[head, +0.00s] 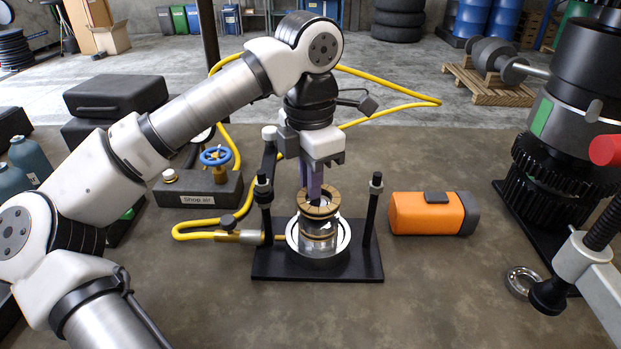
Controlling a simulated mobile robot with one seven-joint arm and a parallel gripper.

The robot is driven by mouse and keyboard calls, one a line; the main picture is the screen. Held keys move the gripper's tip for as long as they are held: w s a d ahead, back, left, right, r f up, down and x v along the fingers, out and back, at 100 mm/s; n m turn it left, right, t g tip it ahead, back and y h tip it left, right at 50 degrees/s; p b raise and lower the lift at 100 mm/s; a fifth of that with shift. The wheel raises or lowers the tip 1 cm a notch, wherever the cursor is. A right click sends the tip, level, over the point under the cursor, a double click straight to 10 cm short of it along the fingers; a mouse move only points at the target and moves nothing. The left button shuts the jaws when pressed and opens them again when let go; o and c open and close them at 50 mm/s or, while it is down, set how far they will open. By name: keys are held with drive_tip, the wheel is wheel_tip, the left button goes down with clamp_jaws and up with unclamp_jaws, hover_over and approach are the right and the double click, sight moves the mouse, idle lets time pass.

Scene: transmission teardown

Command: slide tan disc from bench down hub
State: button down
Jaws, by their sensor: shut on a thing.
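The tan disc (318,206) is a flat ring with dark radial grooves. It lies roughly level at the top of the shiny metal hub (318,243). My gripper (314,190) points straight down from above and its purple-grey fingers are shut on the disc. Another tan band shows lower on the hub, under the disc. The hub stands in a pale round ring on a black base plate (363,266). I cannot tell how far the disc is around the hub, as the fingers hide its middle and back.
Black posts (371,213) rise on both sides of the hub. An orange cylinder (425,213) lies to the right. A yellow hose (197,225) and a box labelled "Shop air" (197,190) are at the left. A large black gear assembly (552,180) stands far right. The bench front is clear.

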drive_tip(key=shift+s+f, duration=0.15)
drive_tip(key=shift+f, duration=0.35)
drive_tip(key=shift+s+f, duration=0.15)
drive_tip(key=shift+f, duration=0.35)
drive_tip(key=shift+b, duration=0.3)
drive_tip(key=c, duration=1.5)
unclamp_jaws()
drive_tip(key=shift+w+r, duration=0.1)
drive_tip(key=shift+r, duration=0.35)
drive_tip(key=shift+o, duration=0.7)
wheel_tip(320, 180, up, 15)
drive_tip(key=shift+a, duration=0.15)
wheel_tip(320, 180, up, 7)
drive_tip(key=p, duration=0.7)
drive_tip(key=shift+f, duration=0.1)
